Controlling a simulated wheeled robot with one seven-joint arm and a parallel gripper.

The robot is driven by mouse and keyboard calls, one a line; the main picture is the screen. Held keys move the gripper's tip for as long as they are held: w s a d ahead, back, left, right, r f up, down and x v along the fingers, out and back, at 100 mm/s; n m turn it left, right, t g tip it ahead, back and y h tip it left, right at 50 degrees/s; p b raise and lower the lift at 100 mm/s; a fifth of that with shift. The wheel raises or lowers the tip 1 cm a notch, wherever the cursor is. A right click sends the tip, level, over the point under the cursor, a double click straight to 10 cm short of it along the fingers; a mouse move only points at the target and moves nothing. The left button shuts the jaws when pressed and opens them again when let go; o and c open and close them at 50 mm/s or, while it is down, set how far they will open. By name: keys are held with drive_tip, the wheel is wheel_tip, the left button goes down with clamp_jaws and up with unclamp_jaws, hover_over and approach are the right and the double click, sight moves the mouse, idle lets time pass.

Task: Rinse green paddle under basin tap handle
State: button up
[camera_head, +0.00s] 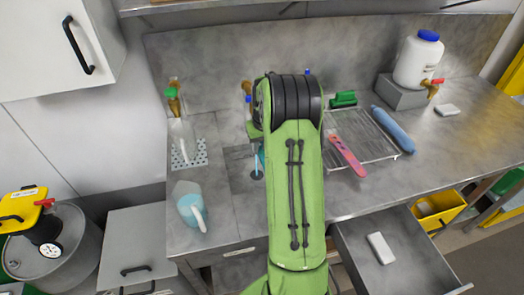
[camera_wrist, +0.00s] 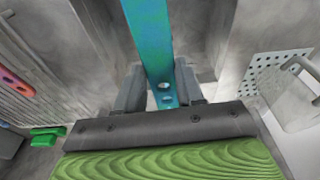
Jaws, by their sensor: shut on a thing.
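A flat blue-green paddle (camera_wrist: 148,40) with two holes near its held end is between the jaws of my gripper (camera_wrist: 163,90) in the wrist view. The jaws are shut on that end, and the paddle extends away from them. In the head view only a thin strip of the paddle (camera_head: 261,159) shows left of my arm, over the basin area (camera_head: 240,165). My arm hides the gripper and most of the basin there. A brass tap (camera_head: 247,88) shows behind my arm, partly hidden. Whether the paddle is under it, or water runs, I cannot tell.
A clear pitcher (camera_head: 182,142) stands on a perforated plate at left. A bluish jug (camera_head: 190,207) is near the front. An open drawer (camera_head: 400,250) juts out.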

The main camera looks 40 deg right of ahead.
drive_tip(key=shift+d, duration=0.1)
drive_tip(key=shift+w+d+p, duration=0.15)
drive_tip(key=shift+d+p, duration=0.15)
drive_tip(key=shift+d, duration=0.2)
drive_tip(key=shift+a, duration=0.1)
drive_tip(key=shift+s+a+b, duration=0.2)
drive_tip(key=shift+a+b, duration=0.15)
drive_tip(key=shift+a, duration=0.2)
drive_tip(key=shift+d, duration=0.1)
drive_tip(key=s+d+b, duration=0.2)
drive_tip(key=s, duration=0.5)
drive_tip(key=shift+s, duration=0.35)
idle(0.9)
